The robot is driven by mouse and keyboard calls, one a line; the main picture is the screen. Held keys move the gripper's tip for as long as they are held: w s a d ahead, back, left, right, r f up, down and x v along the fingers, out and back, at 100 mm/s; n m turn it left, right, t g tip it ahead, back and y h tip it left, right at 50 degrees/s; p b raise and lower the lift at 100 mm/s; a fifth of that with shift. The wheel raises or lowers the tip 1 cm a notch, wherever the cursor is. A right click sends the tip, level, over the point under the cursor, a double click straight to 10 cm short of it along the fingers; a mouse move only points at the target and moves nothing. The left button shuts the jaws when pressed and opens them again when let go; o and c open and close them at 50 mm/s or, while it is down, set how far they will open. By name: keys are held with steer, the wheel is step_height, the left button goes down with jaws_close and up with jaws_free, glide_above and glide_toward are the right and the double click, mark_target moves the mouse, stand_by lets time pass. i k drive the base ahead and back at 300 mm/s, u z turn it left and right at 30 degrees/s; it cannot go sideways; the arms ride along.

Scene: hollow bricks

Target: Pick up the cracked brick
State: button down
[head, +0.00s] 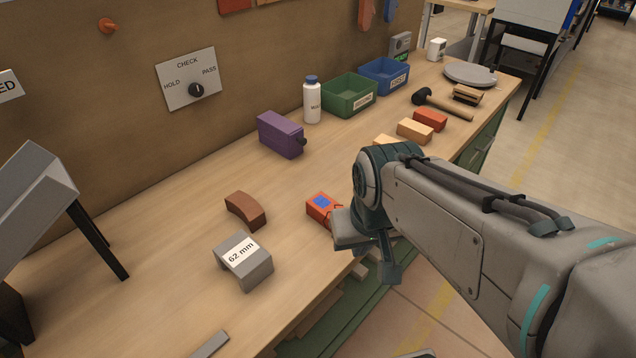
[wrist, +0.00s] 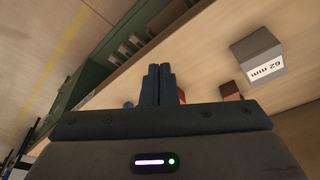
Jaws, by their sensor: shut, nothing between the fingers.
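No brick shows a crack clearly enough for me to name it as the cracked one. A red brick (head: 430,119) and a tan brick (head: 414,130) lie towards the far right of the bench, with another tan block (head: 385,141) partly hidden behind my arm. A brown curved brick (head: 245,209) lies nearer, and it also shows in the wrist view (wrist: 229,90). My gripper (wrist: 158,72) is shut and empty, over the bench's front edge. In the head view it is beside an orange object with a blue patch (head: 321,206), partly hidden by my arm.
A grey block marked 62 mm (head: 243,260) stands in front of the brown brick. A purple box (head: 281,135), a white bottle (head: 312,101), a green bin (head: 350,96) and a blue bin (head: 385,76) line the back. A mallet (head: 445,104) lies far right. The left-middle bench is clear.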

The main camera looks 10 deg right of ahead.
mark_target(319, 207)
steer(key=u, duration=2.75)
steer(key=k, duration=0.7)
steer(key=z, duration=1.7)
steer(key=i, duration=0.5)
steer(key=u, duration=0.05)
